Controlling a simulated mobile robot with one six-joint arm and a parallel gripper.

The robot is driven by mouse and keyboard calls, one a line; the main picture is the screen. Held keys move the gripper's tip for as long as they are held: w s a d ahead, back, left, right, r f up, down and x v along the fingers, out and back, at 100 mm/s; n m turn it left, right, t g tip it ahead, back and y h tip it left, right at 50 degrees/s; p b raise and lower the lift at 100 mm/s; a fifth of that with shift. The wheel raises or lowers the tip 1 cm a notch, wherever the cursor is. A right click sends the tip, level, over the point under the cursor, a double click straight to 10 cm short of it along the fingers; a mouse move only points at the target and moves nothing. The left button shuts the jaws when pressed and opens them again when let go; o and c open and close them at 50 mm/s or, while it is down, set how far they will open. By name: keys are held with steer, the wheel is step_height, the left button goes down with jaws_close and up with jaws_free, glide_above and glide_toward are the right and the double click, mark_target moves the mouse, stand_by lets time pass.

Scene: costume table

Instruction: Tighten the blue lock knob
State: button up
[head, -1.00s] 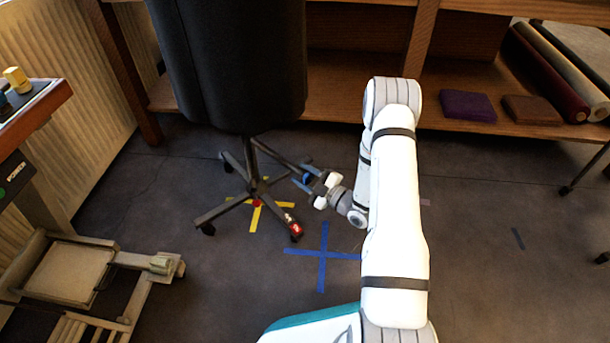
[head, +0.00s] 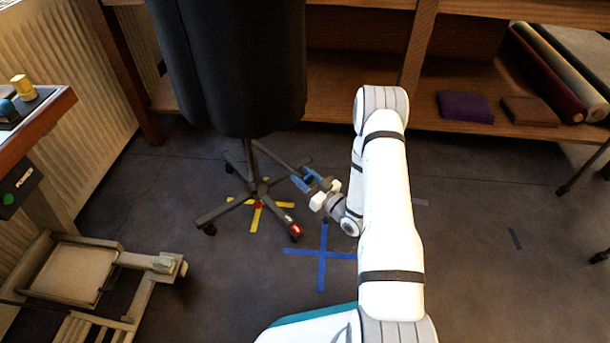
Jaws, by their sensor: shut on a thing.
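A black office chair (head: 235,70) stands left of centre on a five-spoke base. The blue lock knob (head: 301,183) is a small blue patch low at the outer end of the base's right rear leg. My gripper (head: 306,178) reaches in from the right and is shut on the knob. The fingers hide part of the knob, and its exact angle is too small to tell.
A red-marked caster (head: 296,229) ends the front right leg, close below my gripper. Yellow tape (head: 255,218) and a blue tape cross (head: 322,252) mark the floor. A wooden shelf (head: 340,95) runs behind.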

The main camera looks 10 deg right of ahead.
steer(key=m+p, duration=0.1)
steer(key=m, duration=0.4)
steer(key=shift+a+r+h+p, duration=0.1)
steer(key=shift+h+p, duration=0.2)
steer(key=shift+h, duration=0.1)
steer(key=m+p, duration=0.1)
steer(key=m, duration=0.3)
steer(key=shift+h, duration=0.4)
steer(key=m+p, duration=0.2)
steer(key=m, duration=0.3)
steer(key=shift+h, duration=0.3)
steer(key=shift+f+m+h+p, duration=0.15)
steer(key=shift+m+p, duration=0.15)
steer(key=shift+m, duration=0.45)
steer(key=shift+f+m+h+p, duration=0.15)
steer(key=shift+m+p, duration=0.1)
steer(key=shift+m, duration=0.5)
steer(key=o, duration=1)
steer(key=shift+r, duration=0.1)
steer(key=shift+d, duration=0.2)
